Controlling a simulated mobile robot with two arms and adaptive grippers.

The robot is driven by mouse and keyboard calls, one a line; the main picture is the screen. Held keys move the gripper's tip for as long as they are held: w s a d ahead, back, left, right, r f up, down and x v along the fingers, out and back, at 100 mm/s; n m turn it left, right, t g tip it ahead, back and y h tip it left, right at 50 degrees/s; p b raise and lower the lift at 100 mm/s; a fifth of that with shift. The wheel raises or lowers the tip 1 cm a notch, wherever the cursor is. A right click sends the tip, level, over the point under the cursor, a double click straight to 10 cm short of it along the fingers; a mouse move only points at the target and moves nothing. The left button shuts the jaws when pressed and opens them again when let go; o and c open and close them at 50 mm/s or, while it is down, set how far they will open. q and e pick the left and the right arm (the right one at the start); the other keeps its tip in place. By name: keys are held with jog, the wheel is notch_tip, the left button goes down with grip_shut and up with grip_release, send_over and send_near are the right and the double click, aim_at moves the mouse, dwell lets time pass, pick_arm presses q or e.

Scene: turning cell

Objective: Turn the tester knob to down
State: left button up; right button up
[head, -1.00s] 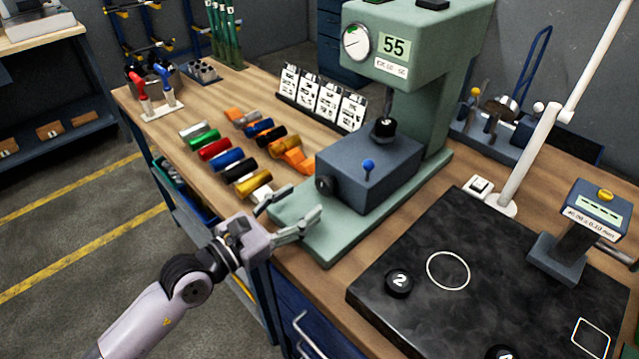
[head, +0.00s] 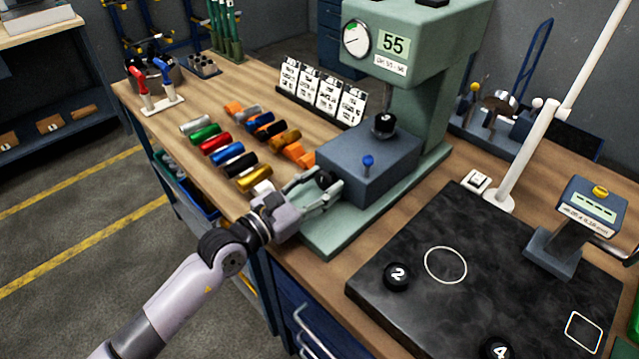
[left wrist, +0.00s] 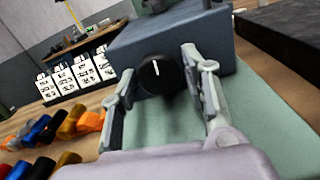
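The tester (head: 405,110) is a green press-like stand with a blue-grey box (head: 365,165) on its base. The black round knob (left wrist: 156,75) sits on the box's side face, and its white mark points about straight up in the left wrist view. The knob also shows in the head view (head: 324,180), partly behind a finger. My left gripper (head: 326,192) is open in front of the knob. In the left wrist view its fingers (left wrist: 158,82) stand on either side of the knob with gaps showing. My right gripper is out of view.
Several coloured cylinders (head: 222,152) lie on the bench left of the tester. A dark slab (head: 480,270) with numbered black pucks lies to the right.

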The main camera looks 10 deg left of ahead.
pick_arm(q)
jog(key=c, duration=0.7)
jog(key=shift+n+p, duration=0.4)
jog(key=shift+n, duration=0.3)
jog(key=shift+c, duration=0.2)
jog(key=o, duration=1.1)
jog(key=v, duration=1.2)
jog(key=shift+d, duration=0.1)
